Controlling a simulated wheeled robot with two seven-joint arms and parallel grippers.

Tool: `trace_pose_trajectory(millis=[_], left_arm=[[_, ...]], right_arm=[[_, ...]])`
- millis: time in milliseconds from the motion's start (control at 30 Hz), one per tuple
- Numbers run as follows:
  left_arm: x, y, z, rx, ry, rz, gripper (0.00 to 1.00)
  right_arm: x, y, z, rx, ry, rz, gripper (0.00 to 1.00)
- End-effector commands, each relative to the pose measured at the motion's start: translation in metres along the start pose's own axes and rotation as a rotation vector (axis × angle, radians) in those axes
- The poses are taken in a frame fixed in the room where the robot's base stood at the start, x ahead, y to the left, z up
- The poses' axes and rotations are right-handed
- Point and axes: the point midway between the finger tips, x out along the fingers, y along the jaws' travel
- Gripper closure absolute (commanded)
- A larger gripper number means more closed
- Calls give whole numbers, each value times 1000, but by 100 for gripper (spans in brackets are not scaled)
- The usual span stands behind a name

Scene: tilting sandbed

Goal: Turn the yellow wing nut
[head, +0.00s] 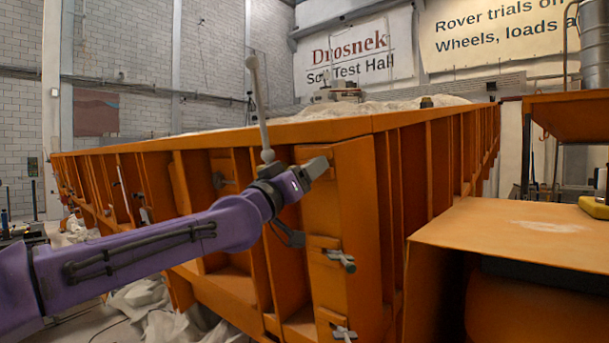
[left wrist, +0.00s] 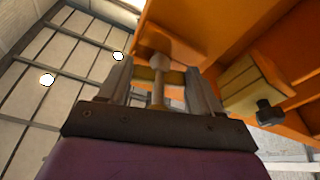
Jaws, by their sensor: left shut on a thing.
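The yellow wing nut (left wrist: 146,75) shows in the left wrist view between my two fingers, with a pale stud (left wrist: 158,92) running through the middle. My left gripper (left wrist: 160,88) is shut on it, one finger at each side. In the head view my left gripper (head: 315,169) is at the upper part of the orange corner post of the sandbed (head: 345,190). There the fingers hide the wing nut.
Below the gripper, grey clamp-like fittings (head: 341,259) stick out from the corner post, one above another (head: 344,333). A dark knob (left wrist: 268,110) is right of the fingers in the left wrist view. An orange table (head: 520,232) stands at the right.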

Motion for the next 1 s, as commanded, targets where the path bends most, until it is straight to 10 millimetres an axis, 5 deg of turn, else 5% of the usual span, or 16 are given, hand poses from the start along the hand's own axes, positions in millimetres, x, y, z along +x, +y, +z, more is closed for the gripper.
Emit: trace_pose_trajectory(millis=[400, 967, 1000], left_arm=[[0, -2, 0, 186, -1, 38, 67], [0, -2, -1, 213, 0, 44, 67], [0, -2, -1, 213, 0, 44, 30]], right_arm=[[-4, 0, -2, 0, 0, 0, 57], [-4, 0, -2, 0, 0, 0, 57], [-4, 0, -2, 0, 0, 0, 57]])
